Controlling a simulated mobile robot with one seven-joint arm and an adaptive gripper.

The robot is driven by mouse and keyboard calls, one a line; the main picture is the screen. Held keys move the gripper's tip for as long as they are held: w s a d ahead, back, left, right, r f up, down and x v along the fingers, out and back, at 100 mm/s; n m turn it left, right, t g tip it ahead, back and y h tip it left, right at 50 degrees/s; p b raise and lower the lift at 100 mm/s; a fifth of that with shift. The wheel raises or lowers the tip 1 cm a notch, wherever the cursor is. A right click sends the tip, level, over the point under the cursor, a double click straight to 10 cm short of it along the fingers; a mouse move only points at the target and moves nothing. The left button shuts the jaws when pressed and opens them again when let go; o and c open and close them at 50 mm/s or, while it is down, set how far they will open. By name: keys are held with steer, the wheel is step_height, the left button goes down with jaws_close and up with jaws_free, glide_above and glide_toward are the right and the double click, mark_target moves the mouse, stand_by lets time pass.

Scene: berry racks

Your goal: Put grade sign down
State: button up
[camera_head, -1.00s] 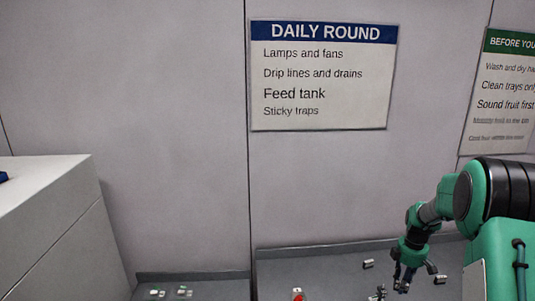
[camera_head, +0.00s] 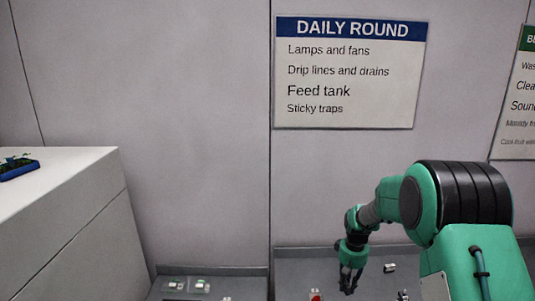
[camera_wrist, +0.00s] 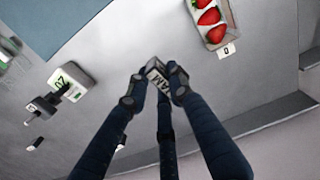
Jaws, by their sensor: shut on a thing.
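The grade sign (camera_wrist: 158,82) is a small pale block with dark lettering that seems to read "JAM". It sits between the fingertips of my gripper (camera_wrist: 154,80) in the wrist view, and the fingers are shut on it. In the head view my gripper (camera_head: 350,280) points down over the grey bench by the wall. The sign cannot be made out there.
A tray of strawberries (camera_wrist: 231,13) with a small white tag (camera_wrist: 228,49) lies beyond the fingers. A device with a green display (camera_wrist: 71,82) is to the left. In the head view a white cabinet (camera_head: 75,215) bears a blue tray (camera_head: 18,170).

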steer(key=a+f, duration=0.1)
steer(key=a, duration=0.2)
steer(key=s+a+f+m, duration=0.1)
steer(key=a, duration=0.2)
steer(key=a+f+m, duration=0.1)
steer(key=a, duration=0.2)
steer(key=shift+s+f, duration=0.1)
steer(key=shift+s, duration=0.25)
steer(key=shift+d, duration=0.1)
steer(key=shift+d, duration=0.1)
